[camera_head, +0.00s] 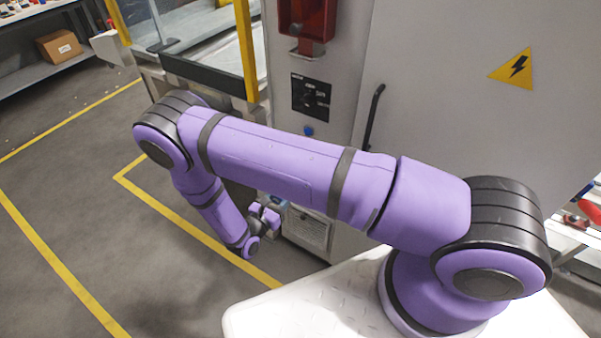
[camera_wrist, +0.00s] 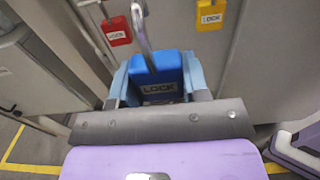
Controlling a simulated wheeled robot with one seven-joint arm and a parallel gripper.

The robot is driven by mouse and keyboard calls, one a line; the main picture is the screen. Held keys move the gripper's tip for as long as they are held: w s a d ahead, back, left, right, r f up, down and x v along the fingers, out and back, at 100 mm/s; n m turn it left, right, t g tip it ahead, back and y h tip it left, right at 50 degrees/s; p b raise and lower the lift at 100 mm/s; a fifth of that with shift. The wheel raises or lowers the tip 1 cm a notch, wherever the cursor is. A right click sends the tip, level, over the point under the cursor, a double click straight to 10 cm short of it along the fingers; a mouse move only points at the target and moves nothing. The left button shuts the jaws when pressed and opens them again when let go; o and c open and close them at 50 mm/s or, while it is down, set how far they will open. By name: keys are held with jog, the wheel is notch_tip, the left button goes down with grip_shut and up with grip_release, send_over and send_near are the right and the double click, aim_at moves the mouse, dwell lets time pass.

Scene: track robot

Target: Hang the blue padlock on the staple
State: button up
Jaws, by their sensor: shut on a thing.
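The blue padlock (camera_wrist: 157,72) fills the middle of the wrist view, with a "LOCK" label on its front. Its grey metal shackle (camera_wrist: 140,25) points up toward the top edge of that view. My gripper (camera_wrist: 157,80) is shut on the padlock body, with one light blue finger on each side. In the head view my gripper (camera_head: 268,212) is low in front of the cabinet, small and partly hidden by my arm. I cannot make out the staple clearly in either view.
A red padlock (camera_wrist: 117,31) and a yellow padlock (camera_wrist: 210,14) hang on the grey surface beyond the blue one. The grey cabinet (camera_head: 430,90) carries a black switch panel (camera_head: 311,97), a red box (camera_head: 306,18) and a dark handle (camera_head: 373,115). Open floor lies at left.

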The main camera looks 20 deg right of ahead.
jog(key=shift+r, duration=0.1)
jog(key=w+a+r, duration=0.1)
jog(key=a+r, duration=0.1)
jog(key=r, duration=0.8)
jog(key=a+r, duration=0.2)
jog(key=r, duration=0.8)
jog(key=s+d+r, duration=0.1)
jog(key=s+r, duration=0.1)
jog(key=r, duration=0.6)
jog(key=s+d+r, duration=0.2)
jog(key=r, duration=0.7)
jog(key=shift+x, duration=7.9)
jog(key=shift+s+f, duration=0.1)
jog(key=shift+f, duration=0.8)
